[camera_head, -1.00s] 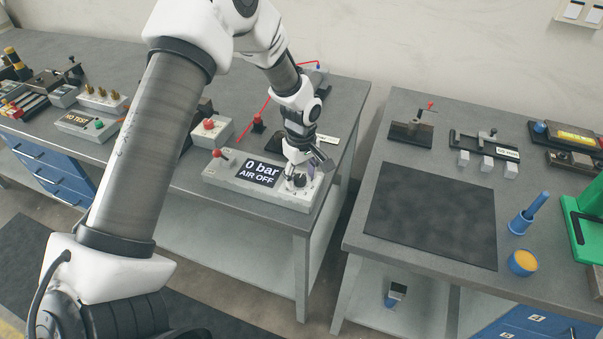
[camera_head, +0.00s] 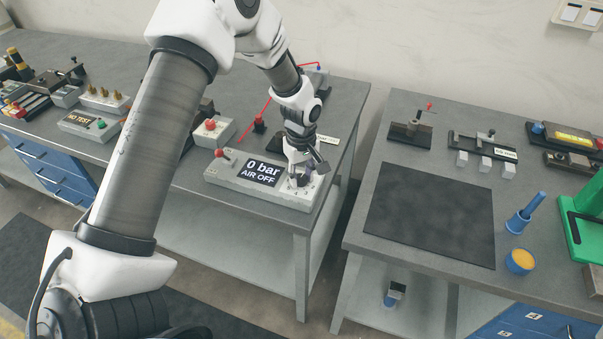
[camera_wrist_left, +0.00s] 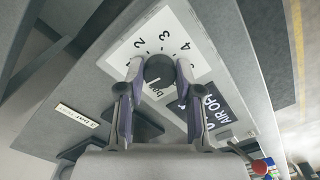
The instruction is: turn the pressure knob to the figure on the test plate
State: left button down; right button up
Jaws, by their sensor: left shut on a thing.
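The black pressure knob (camera_wrist_left: 159,70) sits on a white dial plate with printed figures, 2, 3 and 4 among them. My left gripper (camera_wrist_left: 157,72) is shut on the knob, one fingertip at each side. In the head view the gripper (camera_head: 300,178) stands over the right end of the grey control box (camera_head: 228,173), partly hiding the knob. The box's display (camera_head: 260,172) reads "0 bar AIR OFF". My right gripper is out of view.
A red-knobbed lever (camera_head: 222,153) stands at the box's left end. A grey block with a red button (camera_head: 211,126) is behind it, near a red hose. A gap separates this bench from the right one, which holds a dark mat (camera_head: 430,214).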

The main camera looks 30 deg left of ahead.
pick_arm(q)
jog(key=shift+s+f+m+p, duration=0.15)
jog(key=shift+m+p, duration=0.3)
jog(key=shift+m, duration=0.75)
jog(key=m+p, duration=0.1)
jog(key=m, duration=0.2)
jog(key=shift+m, duration=0.3)
jog(key=m+p, duration=0.1)
jog(key=m, duration=0.5)
jog(key=shift+a, duration=0.1)
jog(key=m, duration=0.6)
jog(key=shift+a+m, duration=0.1)
jog(key=shift+m, duration=0.3)
jog(key=m, duration=0.6)
jog(key=shift+f, duration=0.1)
jog(key=shift+m, duration=0.3)
